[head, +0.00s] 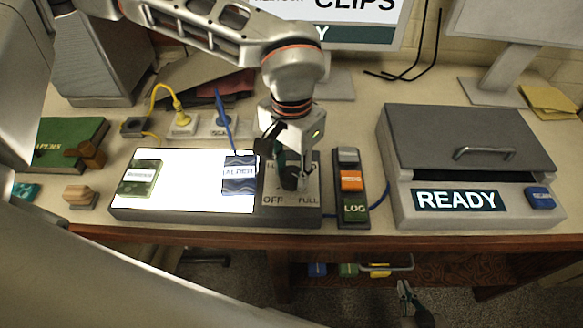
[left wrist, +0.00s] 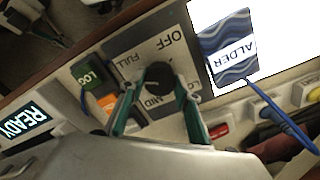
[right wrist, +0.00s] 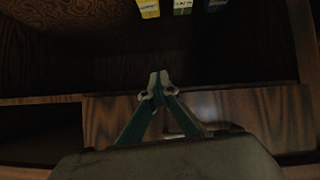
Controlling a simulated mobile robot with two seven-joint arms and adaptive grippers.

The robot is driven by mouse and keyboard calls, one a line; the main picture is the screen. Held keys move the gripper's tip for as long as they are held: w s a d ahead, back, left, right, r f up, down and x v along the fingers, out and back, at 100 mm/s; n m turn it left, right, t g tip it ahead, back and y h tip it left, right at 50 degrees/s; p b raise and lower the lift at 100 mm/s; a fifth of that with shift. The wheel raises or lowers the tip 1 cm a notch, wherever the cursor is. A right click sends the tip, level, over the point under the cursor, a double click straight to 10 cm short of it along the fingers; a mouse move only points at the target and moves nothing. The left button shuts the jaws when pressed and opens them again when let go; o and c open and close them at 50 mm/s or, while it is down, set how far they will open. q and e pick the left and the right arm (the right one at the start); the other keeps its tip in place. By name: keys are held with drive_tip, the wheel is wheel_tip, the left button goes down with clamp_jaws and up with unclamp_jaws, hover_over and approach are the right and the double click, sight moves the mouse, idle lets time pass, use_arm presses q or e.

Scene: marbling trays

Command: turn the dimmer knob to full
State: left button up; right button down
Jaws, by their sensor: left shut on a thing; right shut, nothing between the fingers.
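The dimmer knob (head: 291,181) is a dark round knob on a grey plate (head: 309,186) at the right end of the light box. It also shows in the left wrist view (left wrist: 160,77), with OFF, FULL and MID printed around it. My left gripper (head: 287,170) points down over the plate with its fingers (left wrist: 160,84) on both sides of the knob, shut on it. I cannot tell where the knob points. My right gripper (head: 404,290) is shut and empty, low in front of the table; its fingertips meet in the right wrist view (right wrist: 158,86).
The lit light box (head: 201,195) carries a green card (head: 140,177) and a blue wavy card (head: 240,176). A button strip (head: 349,185) and a grey box marked READY (head: 465,135) stand right of the knob. Below the table edge is a shelf with small coloured boxes (head: 348,269).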

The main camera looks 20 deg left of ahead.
sight(292, 174)
use_arm(q)
drive_tip(key=shift+r, duration=0.1)
drive_tip(key=o, duration=1.1)
wheel_tip(292, 174, up, 12)
idle(0.4)
